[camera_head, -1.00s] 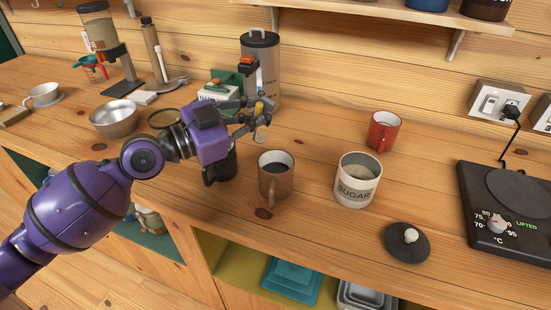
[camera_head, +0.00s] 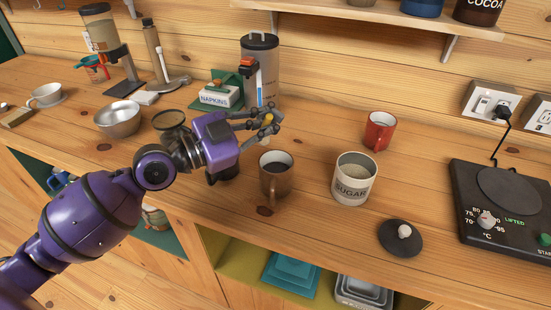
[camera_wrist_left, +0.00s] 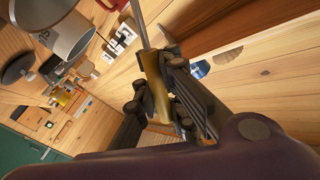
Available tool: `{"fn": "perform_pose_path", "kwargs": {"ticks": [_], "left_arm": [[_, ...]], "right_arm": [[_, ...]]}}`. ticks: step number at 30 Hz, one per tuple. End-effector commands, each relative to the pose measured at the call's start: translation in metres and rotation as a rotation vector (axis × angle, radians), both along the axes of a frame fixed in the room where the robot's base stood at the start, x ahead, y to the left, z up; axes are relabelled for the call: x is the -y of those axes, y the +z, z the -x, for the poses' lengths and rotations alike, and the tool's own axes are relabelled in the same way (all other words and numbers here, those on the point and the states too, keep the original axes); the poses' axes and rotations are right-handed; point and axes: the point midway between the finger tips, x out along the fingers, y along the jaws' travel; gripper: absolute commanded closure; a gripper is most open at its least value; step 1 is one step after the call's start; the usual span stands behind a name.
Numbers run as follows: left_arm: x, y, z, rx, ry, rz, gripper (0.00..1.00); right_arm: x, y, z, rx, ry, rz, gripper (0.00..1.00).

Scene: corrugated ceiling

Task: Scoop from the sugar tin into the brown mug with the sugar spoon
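My left gripper (camera_head: 266,122) is shut on the sugar spoon (camera_head: 268,118), just behind and above the brown mug. In the left wrist view its gold handle (camera_wrist_left: 155,85) sits between the fingers, with a thin metal shaft running up out of frame; the spoon's bowl is not clearly visible. The brown mug (camera_head: 275,183) stands upright with dark contents. The open white sugar tin (camera_head: 354,190), labelled SUGAR, stands to its right with pale contents; it also shows in the left wrist view (camera_wrist_left: 80,35). My right gripper is not in view.
The dark lid (camera_head: 400,240) lies in front of the tin. A red mug (camera_head: 380,131) stands behind it. A black hot plate (camera_head: 510,205) is at right. A canister (camera_head: 261,75) and napkin box (camera_head: 216,98) stand behind my gripper. Counter between mug and tin is clear.

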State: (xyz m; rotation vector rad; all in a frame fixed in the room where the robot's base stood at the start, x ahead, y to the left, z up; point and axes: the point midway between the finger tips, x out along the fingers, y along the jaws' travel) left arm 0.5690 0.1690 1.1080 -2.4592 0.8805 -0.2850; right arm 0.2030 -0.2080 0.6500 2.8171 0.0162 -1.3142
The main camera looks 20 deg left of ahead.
Motion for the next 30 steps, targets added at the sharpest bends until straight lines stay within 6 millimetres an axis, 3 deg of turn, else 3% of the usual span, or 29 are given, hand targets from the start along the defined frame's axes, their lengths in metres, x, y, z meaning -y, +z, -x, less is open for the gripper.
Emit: {"fn": "perform_pose_path", "kwargs": {"ticks": [24, 30], "left_arm": [[0.017, 0.01, 0.013, 0.071, 0.001, -0.085, 1.0], [0.02, 0.002, 0.015, 0.086, 0.001, -0.107, 1.0]], "right_arm": [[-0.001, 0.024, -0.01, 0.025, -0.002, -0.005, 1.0], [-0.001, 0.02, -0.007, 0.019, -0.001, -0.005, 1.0]]}}
